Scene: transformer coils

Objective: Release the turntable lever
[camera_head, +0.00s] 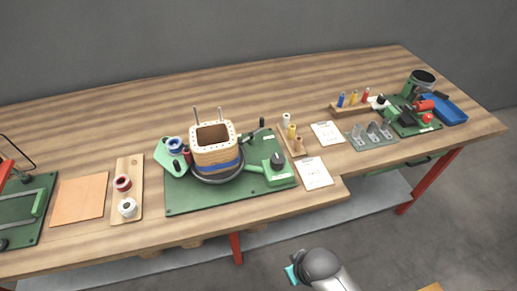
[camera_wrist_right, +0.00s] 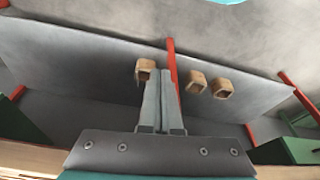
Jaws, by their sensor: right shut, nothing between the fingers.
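The turntable (camera_head: 218,178) stands on a green base plate (camera_head: 185,204) at the middle of the bench in the head view. A square wooden coil former (camera_head: 213,150) with a blue band sits on it. A lever with a black knob (camera_head: 262,122) sticks up behind and to the right of the former. A green arm with a black knob (camera_head: 277,160) lies at the plate's right side; I cannot tell which is the turntable lever. My right gripper (camera_wrist_right: 162,75) is shut and empty, away from the turntable. My right arm shows at the bottom of the head view. My left gripper is out of view.
A wooden board with two spools (camera_head: 127,185) lies left of the plate. A spool holder (camera_head: 292,139), white cards (camera_head: 314,173) and a second green fixture (camera_head: 405,120) lie to the right. Under the bench, a grey shelf (camera_wrist_right: 80,55) holds hollow wooden blocks (camera_wrist_right: 222,89).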

